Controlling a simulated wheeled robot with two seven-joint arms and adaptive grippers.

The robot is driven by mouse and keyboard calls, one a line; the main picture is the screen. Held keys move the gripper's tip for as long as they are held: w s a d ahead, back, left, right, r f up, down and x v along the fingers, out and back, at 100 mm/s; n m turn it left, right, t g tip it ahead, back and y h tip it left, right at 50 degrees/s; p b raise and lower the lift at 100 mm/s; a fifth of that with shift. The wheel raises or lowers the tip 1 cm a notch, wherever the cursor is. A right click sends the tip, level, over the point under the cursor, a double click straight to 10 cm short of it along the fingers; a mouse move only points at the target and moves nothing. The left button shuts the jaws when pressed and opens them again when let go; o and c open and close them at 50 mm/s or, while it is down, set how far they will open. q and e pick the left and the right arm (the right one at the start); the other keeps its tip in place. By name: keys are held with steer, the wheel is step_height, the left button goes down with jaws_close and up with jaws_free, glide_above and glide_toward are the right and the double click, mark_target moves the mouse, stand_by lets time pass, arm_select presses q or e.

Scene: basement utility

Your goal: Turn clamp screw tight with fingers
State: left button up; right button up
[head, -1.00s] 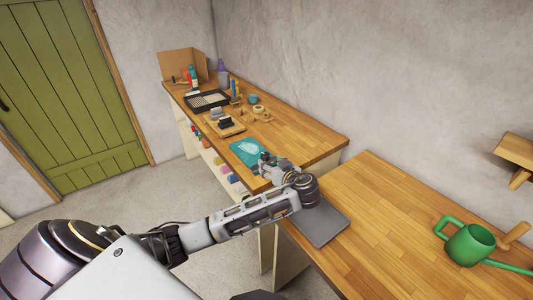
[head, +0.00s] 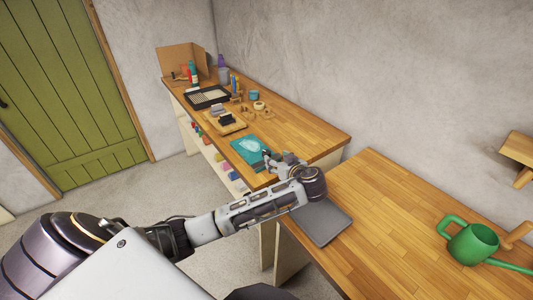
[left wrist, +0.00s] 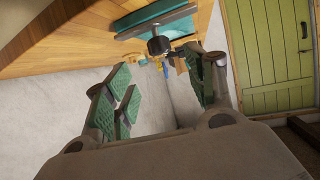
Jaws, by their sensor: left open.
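My left gripper (head: 268,158) reaches over the near end of the far workbench, by a teal block or mat (head: 249,149). In the left wrist view its two green-padded fingers (left wrist: 160,92) stand wide apart with nothing between them. Beyond the fingertips a dark round knob-like piece (left wrist: 158,46) sits by a grey bar (left wrist: 155,22) and a teal surface. It may be the clamp screw, but I cannot tell for sure. It is apart from both fingers. In the head view my gripper hides that spot. My right gripper is in neither view.
A black tray (head: 207,97), a wooden board with dark blocks (head: 226,121), tape rolls (head: 258,105) and bottles stand farther along the workbench. On the nearer bench are a grey flat panel (head: 323,221) and a green watering can (head: 471,243). The nearer bench's middle is clear.

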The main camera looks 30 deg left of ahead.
mark_target(267, 153)
arm_select(q)
steer(key=p+x, duration=0.1)
steer(key=x, duration=0.8)
steer(key=shift+w+a+f, duration=0.15)
steer(key=shift+a, duration=0.15)
steer(key=shift+x, duration=0.95)
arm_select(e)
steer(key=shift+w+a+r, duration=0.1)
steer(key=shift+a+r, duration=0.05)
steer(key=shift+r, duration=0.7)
arm_select(q)
steer(key=shift+c, duration=0.5)
steer(key=c, duration=0.7)
steer(key=shift+f, duration=0.1)
steer(key=shift+c, duration=1.3)
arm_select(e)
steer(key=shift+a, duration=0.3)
